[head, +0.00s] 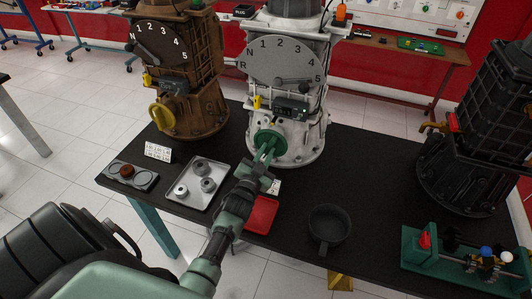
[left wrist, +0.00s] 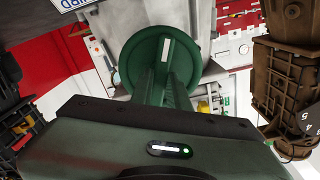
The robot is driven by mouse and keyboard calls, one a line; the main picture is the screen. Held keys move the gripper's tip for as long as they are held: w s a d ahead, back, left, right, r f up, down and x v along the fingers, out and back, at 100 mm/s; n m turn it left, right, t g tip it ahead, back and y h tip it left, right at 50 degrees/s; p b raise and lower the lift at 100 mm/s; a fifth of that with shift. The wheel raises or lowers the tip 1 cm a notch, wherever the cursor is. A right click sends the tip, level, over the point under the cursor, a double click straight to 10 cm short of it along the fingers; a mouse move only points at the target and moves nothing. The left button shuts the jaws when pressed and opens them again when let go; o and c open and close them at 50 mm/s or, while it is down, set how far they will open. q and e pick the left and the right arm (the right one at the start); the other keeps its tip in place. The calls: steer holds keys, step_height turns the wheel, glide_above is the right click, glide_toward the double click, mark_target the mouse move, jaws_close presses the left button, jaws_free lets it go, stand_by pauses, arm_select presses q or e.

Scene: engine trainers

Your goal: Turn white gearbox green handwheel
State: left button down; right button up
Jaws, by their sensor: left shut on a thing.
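The white gearbox (head: 292,70) stands upright on the black table, with a dial of gear numbers on its front. Its round green handwheel (head: 266,139) is low on the front face. My left gripper (head: 265,152) reaches up to the handwheel and is shut on it. In the left wrist view the handwheel (left wrist: 150,52) shows as a dark green disc with a white mark, and the left gripper's fingers (left wrist: 165,80) meet its face. The fingers hide part of the wheel and the exact contact. My right gripper is not in view.
A brown gearbox (head: 186,65) with a yellow handwheel stands left, a black gearbox (head: 480,130) right. A grey tray with parts (head: 203,206), a red tray (head: 258,224), a dark pan (head: 329,227) and a green fixture (head: 470,262) are on the table (head: 372,190).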

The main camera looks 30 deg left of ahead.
arm_select(q)
steer(key=shift+m, duration=0.4)
steer(key=c, duration=1.4)
jaws_free()
steer(key=shift+o, duration=0.2)
steer(key=b+v, duration=0.1)
steer(key=v, duration=0.6)
steer(key=shift+s, duration=0.4)
steer(key=shift+d, duration=0.15)
